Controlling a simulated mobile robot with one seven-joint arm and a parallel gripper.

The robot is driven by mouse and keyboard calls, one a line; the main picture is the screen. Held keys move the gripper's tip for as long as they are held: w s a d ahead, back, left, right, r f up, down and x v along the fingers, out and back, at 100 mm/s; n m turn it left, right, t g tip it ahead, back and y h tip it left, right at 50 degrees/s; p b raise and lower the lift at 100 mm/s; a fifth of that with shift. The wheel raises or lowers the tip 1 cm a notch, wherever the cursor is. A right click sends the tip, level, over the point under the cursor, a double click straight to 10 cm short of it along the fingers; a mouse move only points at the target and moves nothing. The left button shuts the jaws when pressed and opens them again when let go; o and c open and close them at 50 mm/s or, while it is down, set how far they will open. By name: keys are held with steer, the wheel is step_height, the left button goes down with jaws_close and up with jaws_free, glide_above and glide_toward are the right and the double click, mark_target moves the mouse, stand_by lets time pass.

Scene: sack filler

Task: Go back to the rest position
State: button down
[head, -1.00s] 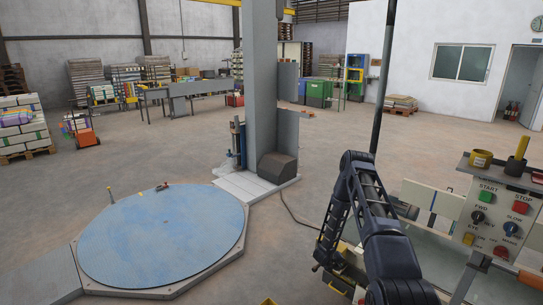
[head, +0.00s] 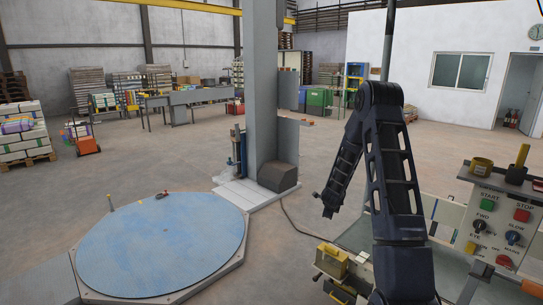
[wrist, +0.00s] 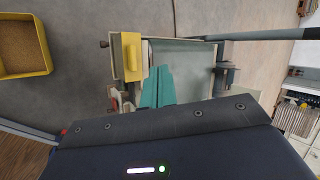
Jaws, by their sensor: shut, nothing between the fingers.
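My arm (head: 393,165) rises at the right of the head view, bends at a high elbow and slopes down to the left. My gripper (head: 327,207) hangs at its lower end, above the filling machine's front corner. It is small and dark there. In the wrist view the teal fingers of my gripper (wrist: 157,74) lie together beyond the dark housing, with nothing between them. Below them is the machine frame with a yellow block (wrist: 131,56), apart from the fingers; the yellow block also shows in the head view (head: 332,261).
A control panel (head: 497,232) with buttons and knobs stands close at right. A blue turntable (head: 160,245) lies at left, beside a grey column (head: 265,100). A yellow bin (wrist: 25,45) is at the wrist view's left. Open floor lies beyond the machine.

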steer(key=s+a+r+n+y, duration=0.2)
steer(key=s+r+n, duration=0.5)
steer(key=r, duration=0.7)
steer(key=s+a+r+n+y, duration=0.1)
steer(key=s+a+r+n, duration=0.3)
steer(key=s+r, duration=0.8)
steer(key=s+d+r+n+g, duration=0.1)
steer(key=s+r+n, duration=0.2)
steer(key=s, duration=0.7)
steer(key=s+d+r+n+g+h, duration=0.1)
steer(key=s+r+n, duration=0.3)
steer(key=s, duration=0.5)
steer(key=s+d+r+n, duration=0.3)
steer(key=s+r+n, duration=0.1)
steer(key=s, duration=0.6)
steer(key=shift+s+r+n+g, duration=0.2)
steer(key=shift+s+n+g, duration=0.2)
steer(key=shift+n, duration=0.2)
